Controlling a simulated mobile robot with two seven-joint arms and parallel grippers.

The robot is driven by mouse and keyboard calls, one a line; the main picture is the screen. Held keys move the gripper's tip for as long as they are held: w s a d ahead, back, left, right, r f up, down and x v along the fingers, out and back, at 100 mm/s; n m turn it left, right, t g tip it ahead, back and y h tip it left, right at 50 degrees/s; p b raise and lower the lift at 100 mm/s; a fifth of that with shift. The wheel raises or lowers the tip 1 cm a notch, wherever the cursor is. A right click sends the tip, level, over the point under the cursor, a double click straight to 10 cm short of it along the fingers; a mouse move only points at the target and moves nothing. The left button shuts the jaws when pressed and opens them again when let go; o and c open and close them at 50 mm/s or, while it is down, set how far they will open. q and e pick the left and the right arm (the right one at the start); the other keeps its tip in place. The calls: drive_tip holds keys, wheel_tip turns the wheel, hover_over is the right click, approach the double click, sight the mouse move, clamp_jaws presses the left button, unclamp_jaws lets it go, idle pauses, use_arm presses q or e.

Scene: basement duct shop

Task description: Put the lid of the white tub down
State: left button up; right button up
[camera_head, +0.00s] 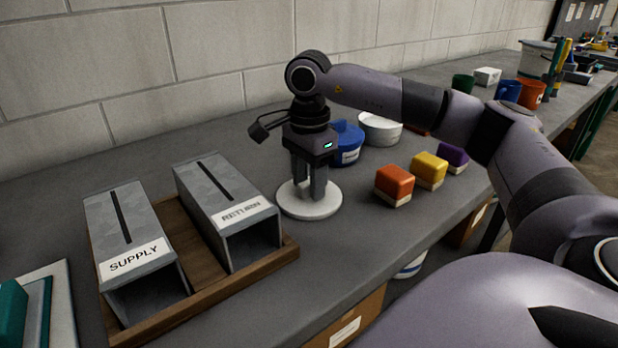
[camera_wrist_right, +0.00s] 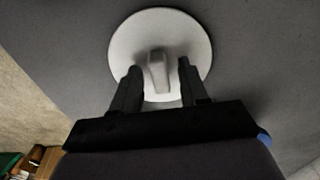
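The white lid (camera_head: 308,204) is a round disc that appears to lie flat on the grey bench, in front of the tubs. Its raised grip (camera_wrist_right: 158,72) shows in the right wrist view. My right gripper (camera_head: 309,192) points straight down over the lid. Its two fingers (camera_wrist_right: 159,76) stand apart on either side of the grip, with a visible gap to it. The white tub (camera_head: 381,130) stands farther back on the bench, to the right of a blue tub (camera_head: 348,144). My left gripper is not in view.
Left of the lid, a wooden tray (camera_head: 292,252) holds two grey duct boxes, SUPPLY (camera_head: 130,235) and RETURN (camera_head: 222,200). Orange (camera_head: 394,181), yellow (camera_head: 429,167) and purple (camera_head: 453,157) blocks stand to its right. Bench in front of the lid is clear up to the edge.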

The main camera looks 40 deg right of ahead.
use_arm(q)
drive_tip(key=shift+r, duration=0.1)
use_arm(e)
drive_tip(key=shift+r, duration=0.15)
use_arm(q)
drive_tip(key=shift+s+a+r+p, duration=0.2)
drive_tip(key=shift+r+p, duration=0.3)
drive_tip(key=shift+p, duration=0.65)
use_arm(e)
wheel_tip(320, 180, up, 12)
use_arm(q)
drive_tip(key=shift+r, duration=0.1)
